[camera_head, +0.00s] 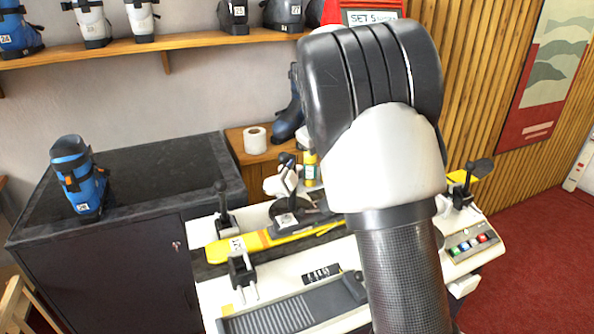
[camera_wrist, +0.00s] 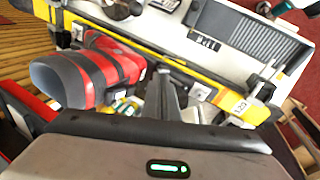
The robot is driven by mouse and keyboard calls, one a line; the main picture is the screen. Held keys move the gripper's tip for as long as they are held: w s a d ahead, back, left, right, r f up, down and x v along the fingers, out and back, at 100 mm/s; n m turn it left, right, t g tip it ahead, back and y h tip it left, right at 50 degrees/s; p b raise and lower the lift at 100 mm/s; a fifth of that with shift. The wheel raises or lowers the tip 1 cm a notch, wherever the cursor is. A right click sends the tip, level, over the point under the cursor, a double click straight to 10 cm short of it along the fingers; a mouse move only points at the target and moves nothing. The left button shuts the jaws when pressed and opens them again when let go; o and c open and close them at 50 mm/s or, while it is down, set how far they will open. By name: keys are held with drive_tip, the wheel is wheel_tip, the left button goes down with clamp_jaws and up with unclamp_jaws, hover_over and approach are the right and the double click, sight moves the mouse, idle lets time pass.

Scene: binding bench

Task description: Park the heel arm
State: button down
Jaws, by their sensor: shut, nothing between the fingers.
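A white binding bench (camera_head: 275,272) shows in the head view, partly hidden behind my arm. A black-knobbed lever (camera_head: 224,210) stands at its left, a white-and-black lever (camera_head: 286,180) near its middle, and a black-headed arm (camera_head: 470,178) at its right. I cannot tell which is the heel arm. A yellow ski (camera_head: 285,240) lies along the bench; it also shows in the wrist view (camera_wrist: 150,52). My gripper (camera_wrist: 162,82) is shut and empty in the wrist view, beside a red boot (camera_wrist: 112,66). My arm hides it in the head view.
A dark cabinet (camera_head: 150,165) with a blue boot (camera_head: 78,178) stands left of the bench. A paper roll (camera_head: 255,140) sits on a wooden stand behind. A boot shelf (camera_head: 190,42) runs along the wall. Red carpet (camera_head: 540,255) is clear at right.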

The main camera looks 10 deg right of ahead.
wheel_tip(320, 180, up, 7)
drive_tip(key=s+a+m+t+y, duration=0.25)
drive_tip(key=m+y, duration=0.25)
drive_tip(key=m, duration=0.4)
approach(292, 182)
drive_tip(key=d+f, duration=0.3)
drive_tip(key=shift+y, duration=0.3)
drive_tip(key=shift+w+a+f+p, duration=0.1)
drive_tip(key=shift+w+a+f, duration=0.3)
drive_tip(key=shift+a, duration=0.15)
drive_tip(key=shift+w+a+f+p, duration=0.15)
drive_tip(key=shift+w+a+f, duration=0.1)
drive_tip(key=shift+w+a, duration=0.25)
drive_tip(key=shift+w+a+f+p, duration=0.1)
drive_tip(key=shift+w+a+f, duration=0.2)
drive_tip(key=shift+a, duration=0.35)
drive_tip(key=shift+a, duration=0.1)
